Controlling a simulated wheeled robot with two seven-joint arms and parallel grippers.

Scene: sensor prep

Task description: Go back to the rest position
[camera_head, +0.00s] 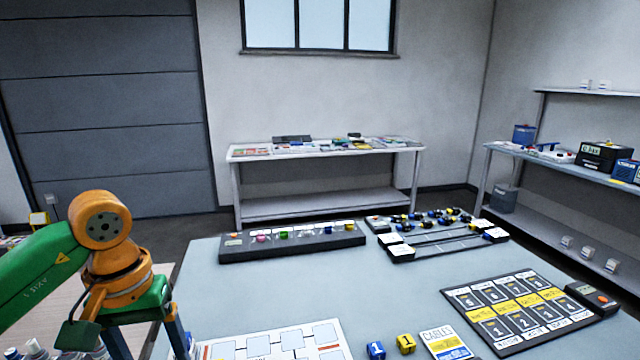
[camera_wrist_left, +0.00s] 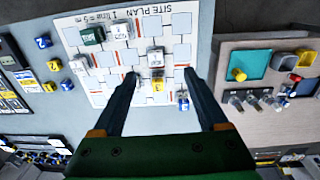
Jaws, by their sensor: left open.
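My left gripper (camera_head: 145,318) hangs over the near left side of the grey table (camera_head: 400,285) in the head view, with its fingertips out of the frame. In the left wrist view my left gripper (camera_wrist_left: 161,75) is open and nothing is held between its fingers. The white site plan board (camera_wrist_left: 108,68) lies beneath it. A white block (camera_wrist_left: 155,56) and a yellow-and-white block (camera_wrist_left: 158,84) show on the board between the fingers. My right gripper is not in view.
A blue cube (camera_head: 376,350) and a yellow cube (camera_head: 406,344) stand right of the site plan. A dark numbered card board (camera_head: 520,310) lies at the right. A dark strip tray (camera_head: 292,242) sits at the table's back edge. The table's middle is clear.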

